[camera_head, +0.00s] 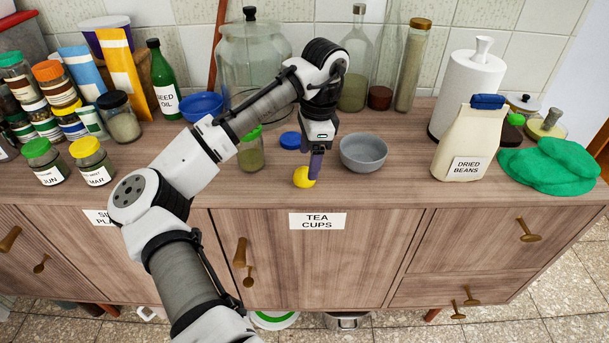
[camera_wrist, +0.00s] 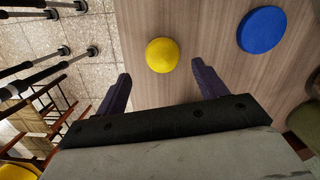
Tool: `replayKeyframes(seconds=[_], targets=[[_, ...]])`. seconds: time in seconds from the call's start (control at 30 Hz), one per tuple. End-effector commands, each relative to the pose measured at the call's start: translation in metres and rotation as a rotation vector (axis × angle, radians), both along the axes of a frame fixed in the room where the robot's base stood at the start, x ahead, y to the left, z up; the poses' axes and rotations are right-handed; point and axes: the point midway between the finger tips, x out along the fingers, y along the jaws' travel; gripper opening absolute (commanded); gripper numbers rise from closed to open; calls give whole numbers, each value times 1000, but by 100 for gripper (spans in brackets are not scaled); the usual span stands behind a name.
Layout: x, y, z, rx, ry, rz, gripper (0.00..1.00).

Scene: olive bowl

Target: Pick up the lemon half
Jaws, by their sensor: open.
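The lemon half (camera_head: 303,178) is a small yellow dome on the wooden counter, near its front edge. In the wrist view the lemon half (camera_wrist: 162,55) lies ahead of the gap between my fingers, its round side showing. My gripper (camera_head: 316,166) is just above and beside it in the head view, pointing down. In the wrist view my gripper (camera_wrist: 160,82) has its two purple fingers spread wide with nothing between them. I cannot tell the exact height of the fingers above the counter. The olive bowl is not clearly identifiable; a grey bowl (camera_head: 363,153) stands right of my gripper.
A blue lid (camera_head: 291,140) lies behind the lemon half and also shows in the wrist view (camera_wrist: 261,29). A green-lidded jar (camera_head: 251,153) stands to the left. Bottles and a large glass jar (camera_head: 245,70) line the back. Dried beans (camera_head: 464,143) stand right.

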Motion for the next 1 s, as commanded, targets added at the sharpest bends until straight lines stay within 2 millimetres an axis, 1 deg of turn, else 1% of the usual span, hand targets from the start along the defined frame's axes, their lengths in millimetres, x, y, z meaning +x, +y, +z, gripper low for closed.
replayKeyframes(seconds=[0.1, 0.3, 0.4, 0.6, 0.67, 0.9, 0.97, 1.0], targets=[[1, 4, -16, -3, 4, 1, 71], [3, 8, -41, 1, 1, 0, 71], [2, 9, -46, -1, 0, 0, 71], [3, 9, -47, -1, 0, 0, 71], [3, 9, -47, -1, 0, 0, 64], [3, 8, -47, -1, 0, 0, 33], [3, 8, -47, -1, 0, 0, 25], [3, 9, -47, -1, 0, 0, 23]])
